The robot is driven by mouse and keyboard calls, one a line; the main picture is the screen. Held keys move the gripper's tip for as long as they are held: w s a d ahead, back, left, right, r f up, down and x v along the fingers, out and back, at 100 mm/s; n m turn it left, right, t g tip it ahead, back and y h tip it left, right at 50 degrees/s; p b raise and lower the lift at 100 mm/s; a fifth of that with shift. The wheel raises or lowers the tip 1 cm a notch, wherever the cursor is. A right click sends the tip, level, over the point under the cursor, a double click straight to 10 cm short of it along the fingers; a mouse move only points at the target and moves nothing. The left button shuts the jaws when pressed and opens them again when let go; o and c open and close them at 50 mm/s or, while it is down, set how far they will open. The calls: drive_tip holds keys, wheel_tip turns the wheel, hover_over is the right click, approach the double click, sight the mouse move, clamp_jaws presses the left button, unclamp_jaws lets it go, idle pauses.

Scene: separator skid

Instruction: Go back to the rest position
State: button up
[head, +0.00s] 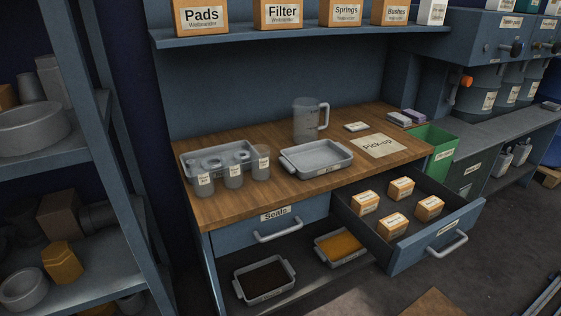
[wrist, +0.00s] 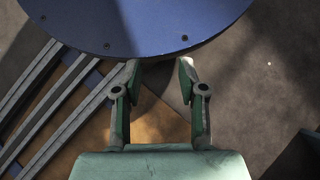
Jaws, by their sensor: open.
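My gripper (wrist: 160,75) shows in the wrist view with its two fingers apart and nothing between them. It points down over the floor, where a round blue plate with dark bolts (wrist: 140,20) lies beyond the fingertips. Whether the fingertips touch the plate cannot be told. My gripper and arm do not show in the head view.
In the head view a wooden bench (head: 222,205) bears a grey tray (head: 317,160), a clear jug (head: 306,120) and labelled cups (head: 233,176). A drawer (head: 435,246) stands open with several small boxes inside. A shelf rack (head: 110,130) stands at left. Metal rails (wrist: 50,95) cross the floor.

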drive_tip(key=s+a+f+n+g+h, duration=0.2)
drive_tip(key=s+a+n, duration=0.1)
drive_tip(key=s+a, duration=0.3)
drive_tip(key=w+r+t+p, duration=0.2)
drive_tip(key=w+r+p, duration=0.1)
drive_tip(key=r+p, duration=1.2)
drive_tip(key=d+p, duration=0.1)
drive_tip(key=p, duration=0.3)
drive_tip(key=shift+r+n+t+h, duration=0.3)
drive_tip(key=shift+t+h, duration=0.1)
